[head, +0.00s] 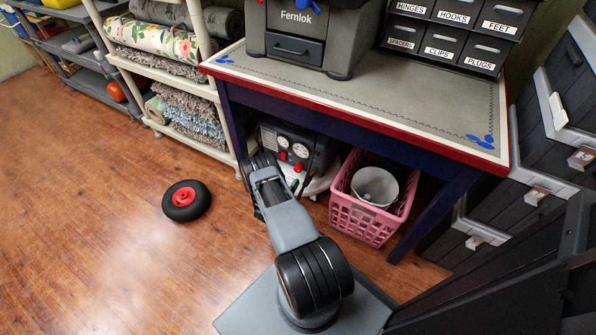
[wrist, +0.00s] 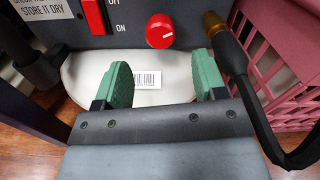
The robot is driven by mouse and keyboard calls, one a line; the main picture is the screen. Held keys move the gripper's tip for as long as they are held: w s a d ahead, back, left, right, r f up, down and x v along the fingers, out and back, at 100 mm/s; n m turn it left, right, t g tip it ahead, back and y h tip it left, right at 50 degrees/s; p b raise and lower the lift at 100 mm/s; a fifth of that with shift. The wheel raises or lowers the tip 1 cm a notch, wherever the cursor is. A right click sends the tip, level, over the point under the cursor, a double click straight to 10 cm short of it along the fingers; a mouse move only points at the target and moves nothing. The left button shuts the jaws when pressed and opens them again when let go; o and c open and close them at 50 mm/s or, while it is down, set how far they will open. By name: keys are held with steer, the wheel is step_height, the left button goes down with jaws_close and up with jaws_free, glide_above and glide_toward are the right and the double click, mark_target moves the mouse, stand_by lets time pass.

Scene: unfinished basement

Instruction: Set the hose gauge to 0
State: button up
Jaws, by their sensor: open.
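A dark compressor (head: 322,150) stands on the floor under the table, with two round white gauges (head: 300,150) on its front. Which one is the hose gauge, and their readings, are too small to tell. The wrist view shows the compressor's lower panel with a round red knob (wrist: 160,31), which has a light mark on its face, and a red switch (wrist: 94,15) labelled ON at its lower end. My gripper (wrist: 159,64) is open and empty, its green fingers below the knob in the picture, one to either side, apparently not touching it. The gauges are outside the wrist view.
A black hose (wrist: 250,95) with a brass fitting hangs close right of my gripper. A pink basket (head: 368,222) holding a grey bucket stands right of the compressor. A wheel (head: 186,201) lies on the open floor at left.

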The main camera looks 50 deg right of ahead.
mark_target(297, 171)
steer(key=b+x, duration=0.2)
steer(key=x, duration=0.6)
steer(key=shift+d, duration=0.1)
steer(key=shift+c, duration=0.4)
steer(key=c, duration=0.9)
steer(key=shift+o, duration=0.2)
steer(key=shift+f+b, duration=0.1)
steer(key=shift+b, duration=0.2)
